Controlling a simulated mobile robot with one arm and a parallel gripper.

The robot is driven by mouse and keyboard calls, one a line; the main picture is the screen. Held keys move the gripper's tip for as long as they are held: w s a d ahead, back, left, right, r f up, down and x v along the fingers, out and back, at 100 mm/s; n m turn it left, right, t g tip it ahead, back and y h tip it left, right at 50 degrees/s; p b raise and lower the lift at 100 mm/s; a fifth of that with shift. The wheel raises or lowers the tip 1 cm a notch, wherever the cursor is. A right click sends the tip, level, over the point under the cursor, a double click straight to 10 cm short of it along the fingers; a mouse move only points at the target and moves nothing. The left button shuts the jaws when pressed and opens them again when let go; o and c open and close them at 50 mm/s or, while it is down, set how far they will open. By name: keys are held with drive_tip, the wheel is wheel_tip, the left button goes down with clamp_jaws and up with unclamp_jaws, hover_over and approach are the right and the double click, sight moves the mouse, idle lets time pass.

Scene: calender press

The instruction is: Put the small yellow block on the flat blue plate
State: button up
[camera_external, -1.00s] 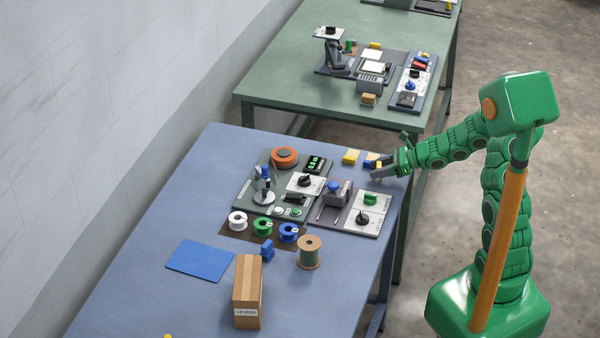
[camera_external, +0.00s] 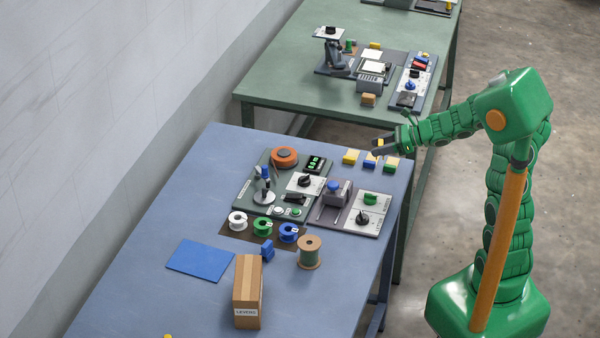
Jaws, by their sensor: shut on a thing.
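The flat blue plate (camera_external: 200,260) lies on the left part of the near blue table, clear on top. My gripper (camera_external: 378,147) is above the far right corner of that table, far from the plate. It is shut on a small yellow block (camera_external: 380,142), which shows as a small yellow patch at the fingertips. The fingers partly hide the block. The gripper is raised above a row of small open-looking boxes.
Yellow (camera_external: 350,158), blue (camera_external: 371,160) and green (camera_external: 391,166) fronted boxes stand below the gripper.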

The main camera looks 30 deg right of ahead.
drive_tip(key=s+a+r+n+g+y, duration=0.1)
drive_tip(key=a+n+g, duration=0.1)
drive_tip(key=a, duration=1.2)
drive_tip(key=a+r+n+g, duration=0.1)
drive_tip(key=a+g, duration=0.1)
drive_tip(key=a, duration=1.2)
drive_tip(key=s+a+r+n+g, duration=0.1)
drive_tip(key=s+a, duration=0.4)
drive_tip(key=a, duration=0.4)
drive_tip(key=s+a+n+g+y, duration=0.1)
drive_tip(key=s+a, duration=0.5)
drive_tip(key=a, duration=0.2)
drive_tip(key=s+a+r+n+g, duration=0.1)
drive_tip(key=s+a, duration=0.4)
drive_tip(key=a, duration=0.4)
hover_over(200, 259)
drive_tip(key=d, duration=0.1)
drive_tip(key=f, duration=0.5)
drive_tip(key=s+f, duration=0.1)
drive_tip(key=f, duration=0.2)
drive_tip(key=shift+f, duration=0.25)
drive_tip(key=shift+w+a+f, duration=0.25)
drive_tip(key=shift+a+f, duration=0.05)
drive_tip(key=shift+f, duration=0.2)
drive_tip(key=shift+w+a+f, duration=0.2)
drive_tip(key=shift+a+f, duration=0.1)
drive_tip(key=shift+f, duration=1.55)
drive_tip(key=shift+f, duration=0.1)
